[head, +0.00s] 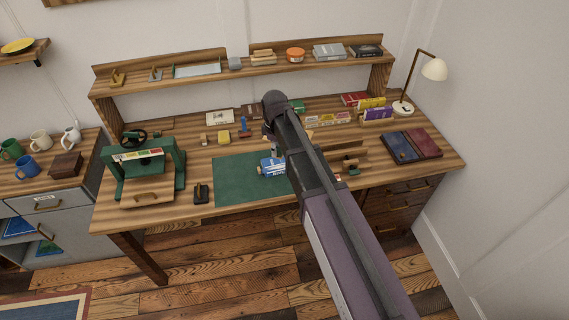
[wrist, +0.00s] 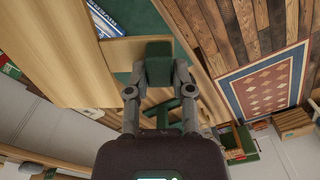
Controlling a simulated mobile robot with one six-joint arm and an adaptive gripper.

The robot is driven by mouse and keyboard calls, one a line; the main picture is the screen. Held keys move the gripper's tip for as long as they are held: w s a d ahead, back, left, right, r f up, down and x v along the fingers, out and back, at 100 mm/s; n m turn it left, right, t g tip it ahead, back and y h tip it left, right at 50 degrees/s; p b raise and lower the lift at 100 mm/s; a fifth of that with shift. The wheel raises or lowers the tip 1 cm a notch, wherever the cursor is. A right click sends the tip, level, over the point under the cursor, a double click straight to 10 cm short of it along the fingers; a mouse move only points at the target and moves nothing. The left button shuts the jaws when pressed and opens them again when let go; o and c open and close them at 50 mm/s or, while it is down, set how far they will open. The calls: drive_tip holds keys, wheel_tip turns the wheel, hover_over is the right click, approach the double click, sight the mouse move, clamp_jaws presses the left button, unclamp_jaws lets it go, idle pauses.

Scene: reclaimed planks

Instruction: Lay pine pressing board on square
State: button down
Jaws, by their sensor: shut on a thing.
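My gripper (wrist: 158,75) is shut, its fingers reaching up the wrist view. A pale wooden board, taken to be the pine pressing board (wrist: 72,75), fills much of the upper left of that view, close to the camera. A dark green block shape shows between the fingertips. In the head view my arm hides the gripper and most of the board. A green mat (head: 235,181) lies on the desk, with a blue and white book (head: 271,166) on it beside my arm. I cannot make out a separate square.
A green press (head: 145,168) stands at the desk's left, with a small dark tool (head: 201,193) beside the mat. Two dark books (head: 411,146) and a lamp (head: 433,70) are at the right. A shelf (head: 240,72) runs along the back.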

idle(0.3)
drive_tip(key=w+f+n+b, duration=0.3)
drive_tip(key=w+f+b, duration=0.2)
drive_tip(key=f+b, duration=0.4)
drive_tip(key=w+d+f+n+b, duration=0.1)
drive_tip(key=w+f+n+b, duration=0.2)
drive_tip(key=f+b, duration=0.7)
drive_tip(key=shift+w+f+n, duration=0.2)
drive_tip(key=shift+w+n, duration=0.1)
drive_tip(key=shift+w, duration=0.75)
drive_tip(key=shift+d, duration=0.1)
drive_tip(key=shift+f+b, duration=0.15)
drive_tip(key=shift+b, duration=0.25)
drive_tip(key=shift+f+b, duration=2.95)
drive_tip(key=shift+f, duration=0.2)
drive_tip(key=shift+c, duration=2.1)
unclamp_jaws()
